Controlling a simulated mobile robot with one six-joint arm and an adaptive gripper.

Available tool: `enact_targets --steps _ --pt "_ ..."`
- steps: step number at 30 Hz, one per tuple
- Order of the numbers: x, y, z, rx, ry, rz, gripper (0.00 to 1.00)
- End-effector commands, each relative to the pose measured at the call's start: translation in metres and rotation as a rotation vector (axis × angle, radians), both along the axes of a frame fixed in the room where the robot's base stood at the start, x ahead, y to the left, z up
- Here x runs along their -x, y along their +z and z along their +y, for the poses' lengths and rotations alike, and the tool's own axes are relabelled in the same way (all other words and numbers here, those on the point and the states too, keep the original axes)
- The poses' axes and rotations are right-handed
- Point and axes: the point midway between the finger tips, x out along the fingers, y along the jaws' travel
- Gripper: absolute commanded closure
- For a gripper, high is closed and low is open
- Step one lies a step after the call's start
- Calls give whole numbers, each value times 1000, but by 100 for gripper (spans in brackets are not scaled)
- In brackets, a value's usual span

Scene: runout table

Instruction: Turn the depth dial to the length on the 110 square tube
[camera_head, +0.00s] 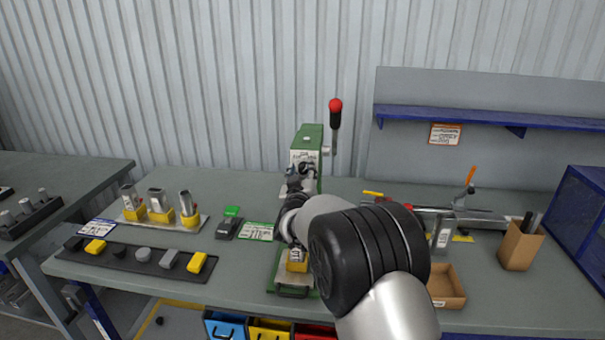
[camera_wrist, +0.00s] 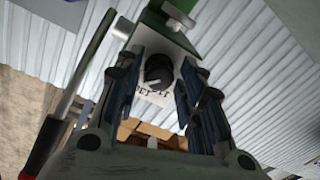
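A green machine (camera_head: 308,138) with a white front panel stands at the back middle of the table. In the wrist view a round black dial (camera_wrist: 159,69) sits on that panel (camera_wrist: 155,97), with partly hidden dark lettering beside it. My gripper (camera_wrist: 162,85) is open. Its fingers stand apart on either side of the dial, and I see no clear contact. In the head view my gripper (camera_head: 302,180) is in front of the machine, partly hidden by my arm. Several metal tubes (camera_head: 157,203) stand in yellow holders at the left. Their markings are too small to read.
A red-knobbed lever (camera_head: 335,118) rises at the machine's right; it also shows in the wrist view (camera_wrist: 75,80). A dark mat (camera_head: 120,258) with yellow and grey pieces lies front left. A clamp fixture (camera_head: 441,232), an open cardboard tray (camera_head: 447,290) and a brown holder (camera_head: 520,247) are right.

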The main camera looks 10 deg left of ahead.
Motion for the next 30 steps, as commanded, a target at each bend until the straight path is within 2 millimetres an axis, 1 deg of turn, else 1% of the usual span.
enact_targets --steps 2,14,23,30 --pt "0 0 0 0 0 0 73" --pt "0 0 0 0 0 0 99" --pt "0 1 0 25 0 1 100" --pt "0 3 0 141 0 5 100"
